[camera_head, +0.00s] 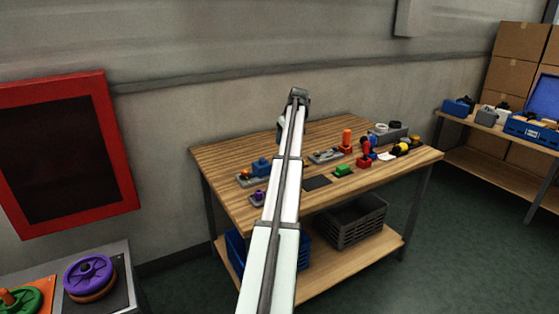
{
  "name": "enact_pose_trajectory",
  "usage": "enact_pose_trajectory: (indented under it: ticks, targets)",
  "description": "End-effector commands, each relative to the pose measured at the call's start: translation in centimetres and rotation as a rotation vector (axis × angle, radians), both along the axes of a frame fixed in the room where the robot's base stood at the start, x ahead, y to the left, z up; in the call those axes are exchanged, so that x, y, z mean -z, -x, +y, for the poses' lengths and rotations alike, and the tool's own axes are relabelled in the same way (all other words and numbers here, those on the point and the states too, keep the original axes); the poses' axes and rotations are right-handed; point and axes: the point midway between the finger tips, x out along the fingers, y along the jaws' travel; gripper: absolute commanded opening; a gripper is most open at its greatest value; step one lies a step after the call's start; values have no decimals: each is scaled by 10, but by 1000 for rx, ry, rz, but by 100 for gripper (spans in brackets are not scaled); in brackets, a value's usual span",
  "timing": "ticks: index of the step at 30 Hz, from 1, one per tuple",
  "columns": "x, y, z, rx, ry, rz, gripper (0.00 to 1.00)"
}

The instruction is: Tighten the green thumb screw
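A small green piece (343,170) sits on the wooden workbench (235,155), right of my arm and near the front edge. It is too small to tell its shape or how far any screw is turned. My white arm reaches up from the bottom across the bench to a dark grey joint above its back edge. Pale parts of it show on both sides just below that joint. My gripper's fingers do not show and may be hidden behind the arm.
Red, orange, yellow and blue fittings (264,166) crowd the bench. A dark crate (352,225) stands on its lower shelf. A side stand at lower left holds a purple wheel (88,275) and a green wheel (20,300). Another bench with boxes (535,135) stands at right.

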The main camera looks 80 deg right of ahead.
Motion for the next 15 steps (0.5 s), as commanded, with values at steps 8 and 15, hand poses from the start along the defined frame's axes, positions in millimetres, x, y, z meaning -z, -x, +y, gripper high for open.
enact_pose_trajectory:
  ticks: [8,15]
  targets:
    - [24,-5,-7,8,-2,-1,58]
    - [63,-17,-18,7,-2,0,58]
